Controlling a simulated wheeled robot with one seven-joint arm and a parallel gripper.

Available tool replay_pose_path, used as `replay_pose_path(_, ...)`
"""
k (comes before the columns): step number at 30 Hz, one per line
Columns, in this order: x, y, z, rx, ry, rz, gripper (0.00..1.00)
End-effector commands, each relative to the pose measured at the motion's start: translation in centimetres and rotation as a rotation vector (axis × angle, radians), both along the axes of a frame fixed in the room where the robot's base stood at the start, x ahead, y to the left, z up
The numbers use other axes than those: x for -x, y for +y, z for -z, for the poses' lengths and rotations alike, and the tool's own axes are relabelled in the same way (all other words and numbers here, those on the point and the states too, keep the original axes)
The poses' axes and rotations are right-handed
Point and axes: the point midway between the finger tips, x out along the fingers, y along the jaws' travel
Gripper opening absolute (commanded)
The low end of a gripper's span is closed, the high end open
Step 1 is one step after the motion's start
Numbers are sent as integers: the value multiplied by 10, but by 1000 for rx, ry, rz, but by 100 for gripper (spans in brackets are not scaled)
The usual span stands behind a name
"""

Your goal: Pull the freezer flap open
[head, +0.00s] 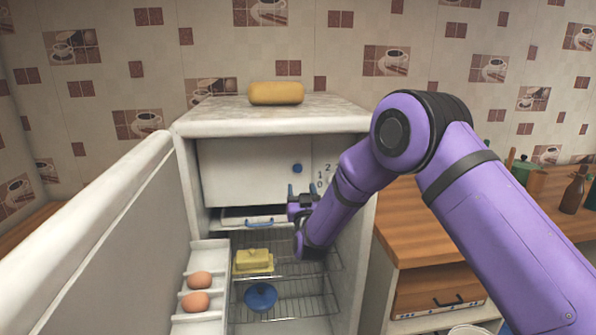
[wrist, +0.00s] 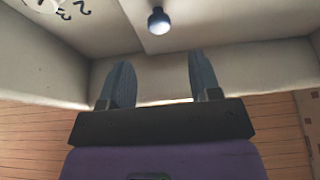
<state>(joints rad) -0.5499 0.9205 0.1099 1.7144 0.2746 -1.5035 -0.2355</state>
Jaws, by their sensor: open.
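The freezer flap (head: 245,172) is a pale panel across the top of the fridge's inside, and it looks shut. A small dark blue knob (head: 297,168) sits near its right end; the knob also shows at the top of the wrist view (wrist: 158,20). My gripper (head: 301,190) is just below the knob, its fingers pointing up. In the wrist view my gripper (wrist: 157,82) has its fingers spread with nothing between them. The knob appears beyond the fingertips, between their lines, with a gap.
The fridge door (head: 90,245) stands open at left, with eggs (head: 195,301) in its rack. A tray with a blue handle (head: 260,223) is under the flap. A yellow butter dish (head: 253,261) and blue pot (head: 260,297) stand below. Printed numbers (head: 323,176) are right of the knob.

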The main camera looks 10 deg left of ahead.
Motion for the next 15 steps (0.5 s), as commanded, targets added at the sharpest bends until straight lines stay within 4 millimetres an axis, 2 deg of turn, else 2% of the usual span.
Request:
replay_pose_path(9, -51, 13, -22, -1, -1, 1, 57)
replay_pose_path(15, -72, 20, -31, 0, 0, 0, 57)
